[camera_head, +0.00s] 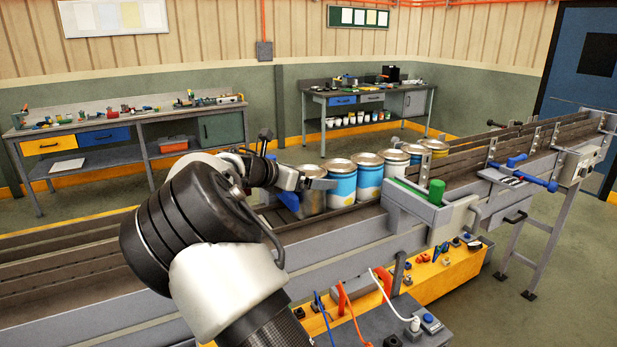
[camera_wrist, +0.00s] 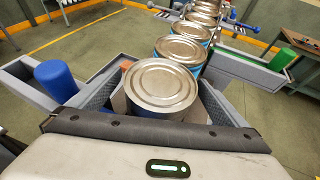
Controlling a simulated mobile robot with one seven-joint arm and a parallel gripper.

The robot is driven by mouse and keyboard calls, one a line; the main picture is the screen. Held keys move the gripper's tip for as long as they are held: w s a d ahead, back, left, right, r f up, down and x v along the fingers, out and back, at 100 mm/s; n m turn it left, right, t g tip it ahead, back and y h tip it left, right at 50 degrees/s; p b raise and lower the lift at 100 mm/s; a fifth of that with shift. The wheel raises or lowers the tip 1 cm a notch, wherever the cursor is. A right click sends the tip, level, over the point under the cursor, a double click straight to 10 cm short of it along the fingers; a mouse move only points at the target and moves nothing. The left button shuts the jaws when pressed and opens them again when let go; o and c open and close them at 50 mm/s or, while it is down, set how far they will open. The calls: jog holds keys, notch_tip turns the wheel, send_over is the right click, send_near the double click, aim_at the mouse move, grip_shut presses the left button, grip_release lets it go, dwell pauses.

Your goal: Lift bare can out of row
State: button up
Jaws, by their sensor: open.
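The bare can (camera_head: 312,200) is plain silver metal and stands upright at the near end of a row of cans on the conveyor. In the wrist view its round lid (camera_wrist: 162,86) is closest to me. Behind it stand blue-and-white labelled cans (camera_head: 341,184), close together in a line. My gripper (camera_head: 306,184) is open at the bare can, with a finger showing across its upper part in the head view. In the wrist view the can lies between grey sloping sides; contact with the fingers cannot be told. The can's lower part is hidden by the conveyor rail.
The conveyor (camera_head: 70,262) runs across the front, with rails along both sides. A green cylinder (camera_head: 436,192) stands by the near rail and a blue cylinder (camera_wrist: 56,80) by the other side. A control box (camera_head: 400,325) with cables is in front. Workbenches (camera_head: 130,135) stand behind.

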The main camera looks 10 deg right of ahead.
jog(key=c, duration=1.3)
jog(key=shift+r, duration=0.2)
jog(key=shift+r+p, duration=1.3)
jog(key=shift+p, duration=0.3)
jog(key=shift+r, duration=0.1)
jog(key=shift+r, duration=0.3)
notch_tip(320, 180, up, 11)
jog(key=shift+r, duration=0.15)
jog(key=shift+p, duration=0.3)
